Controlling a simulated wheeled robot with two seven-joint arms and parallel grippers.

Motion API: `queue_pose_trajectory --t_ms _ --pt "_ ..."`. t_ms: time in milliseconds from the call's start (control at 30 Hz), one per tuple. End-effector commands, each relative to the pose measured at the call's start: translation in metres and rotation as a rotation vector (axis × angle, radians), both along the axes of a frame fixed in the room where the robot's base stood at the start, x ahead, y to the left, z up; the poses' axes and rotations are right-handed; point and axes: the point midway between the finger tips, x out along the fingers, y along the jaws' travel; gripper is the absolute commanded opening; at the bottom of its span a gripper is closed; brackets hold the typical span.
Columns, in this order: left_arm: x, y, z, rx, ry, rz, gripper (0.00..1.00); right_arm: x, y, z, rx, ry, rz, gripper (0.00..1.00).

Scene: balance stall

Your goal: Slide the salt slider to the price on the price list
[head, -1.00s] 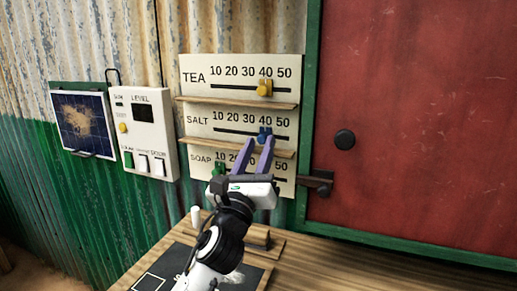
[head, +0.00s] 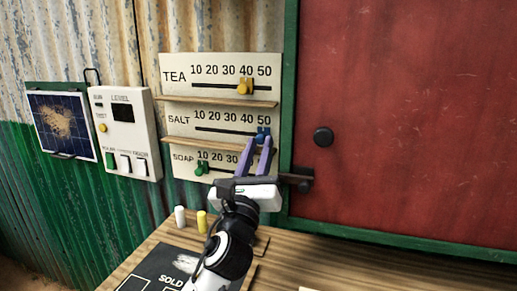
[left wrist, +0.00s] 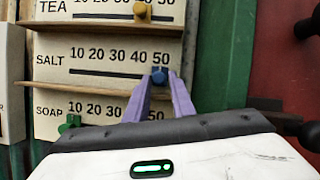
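The salt slider is a blue knob (head: 262,134) on the middle row of the white scale board (head: 180,62). It stands below the 50 mark; the left wrist view shows the knob (left wrist: 159,76) under 50 too. My left gripper (head: 258,142) reaches up to it, its two purple fingers on either side of the knob and seemingly touching it. The fingertips also flank it closely in the left wrist view (left wrist: 159,84). My right gripper is not in view. I cannot make out a price list.
The yellow tea slider (head: 244,87) is near 40 and the green soap slider (head: 201,168) near 10. Wooden ledges (head: 215,143) separate the rows.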

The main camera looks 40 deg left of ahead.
Motion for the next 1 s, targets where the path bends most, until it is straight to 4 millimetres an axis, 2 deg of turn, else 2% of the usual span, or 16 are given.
queue_pose_trajectory --t_ms 33,100,467,800,1000 --pt "0.001 -0.003 -0.001 0.0 0.001 -0.008 0.3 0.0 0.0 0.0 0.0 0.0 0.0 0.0" --pt "0.001 -0.003 -0.001 0.0 0.002 -0.007 0.37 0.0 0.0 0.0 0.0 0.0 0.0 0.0" --pt "-0.005 -0.003 -0.005 -0.002 0.003 -0.002 0.37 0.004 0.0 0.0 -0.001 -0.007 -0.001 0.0" --pt "-0.057 -0.027 -0.03 -0.003 0.006 -0.005 0.37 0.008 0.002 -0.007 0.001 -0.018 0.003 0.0" --pt "-0.081 -0.037 -0.039 -0.003 0.003 -0.005 0.37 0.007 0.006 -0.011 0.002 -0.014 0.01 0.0"
